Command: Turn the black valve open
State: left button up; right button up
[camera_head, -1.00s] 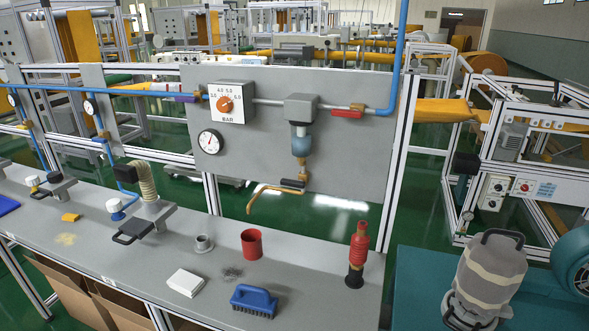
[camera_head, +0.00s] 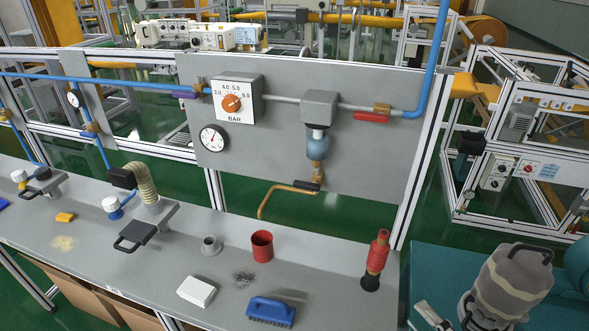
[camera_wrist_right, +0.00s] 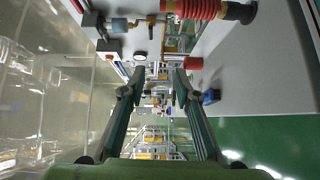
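The black valve (camera_head: 306,186) is a small dark lever on the brass fitting under the blue filter bowl (camera_head: 318,146), on the grey panel. A bent brass pipe (camera_head: 275,197) runs left and down from it. My right gripper (camera_head: 447,312) shows partly at the bottom right of the head view, well below and right of the valve. In the wrist view its two fingers (camera_wrist_right: 156,92) are apart with nothing between them. My left gripper is out of view.
A red ribbed bellows (camera_head: 377,256) stands at the bench's right end, between my right gripper and the panel. A red cup (camera_head: 262,246), a blue brush (camera_head: 270,311) and a white block (camera_head: 196,291) sit on the bench. A red lever (camera_head: 371,118) is higher on the panel.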

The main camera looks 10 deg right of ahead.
aim_at(314, 187)
jog(key=i+j, duration=0.2)
jog(key=i, duration=0.3)
jog(key=i+j, duration=0.15)
jog(key=i, duration=0.35)
